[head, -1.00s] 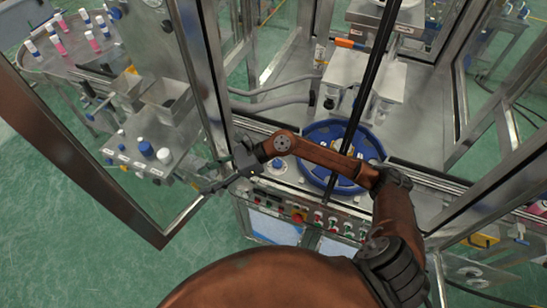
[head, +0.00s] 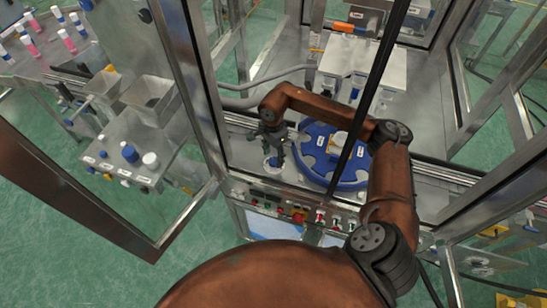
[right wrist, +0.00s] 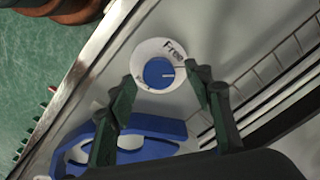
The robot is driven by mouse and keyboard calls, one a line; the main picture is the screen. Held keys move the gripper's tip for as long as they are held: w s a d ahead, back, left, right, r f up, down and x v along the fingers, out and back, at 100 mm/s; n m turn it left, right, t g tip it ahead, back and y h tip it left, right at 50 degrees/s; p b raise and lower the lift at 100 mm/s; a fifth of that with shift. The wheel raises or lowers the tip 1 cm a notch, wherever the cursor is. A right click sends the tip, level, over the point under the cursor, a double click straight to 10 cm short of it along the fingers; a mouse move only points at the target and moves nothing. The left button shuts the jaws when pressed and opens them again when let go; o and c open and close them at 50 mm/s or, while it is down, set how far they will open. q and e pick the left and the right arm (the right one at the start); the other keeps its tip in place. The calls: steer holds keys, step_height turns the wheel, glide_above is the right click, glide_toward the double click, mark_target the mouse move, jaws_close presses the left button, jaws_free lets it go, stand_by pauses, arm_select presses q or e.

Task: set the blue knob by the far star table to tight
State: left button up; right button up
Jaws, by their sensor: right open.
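A blue knob (right wrist: 159,72) sits on a round white dial (right wrist: 150,52) with black lettering. "Free" reads at the dial's upper right; a smaller word at its lower left is too small to read. The knob's white pointer line points right, a little below "Free". In the head view the dial (head: 273,162) is left of the blue star table (head: 318,178). My right gripper (head: 272,150) is above the dial, pointing down. In the right wrist view its open fingers (right wrist: 160,76) are on either side of the knob, apart from it. My left gripper is out of view.
A metal frame post (head: 205,95) and an open door frame (head: 165,240) stand left of my right arm. A front panel with several buttons (head: 298,216) runs below the deck. A metal box with blue and white caps (head: 130,154) stands at left.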

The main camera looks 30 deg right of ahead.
steer(key=shift+s+f, duration=0.1)
steer(key=shift+f, duration=0.8)
steer(key=shift+c, duration=0.3)
steer(key=c, duration=1.1)
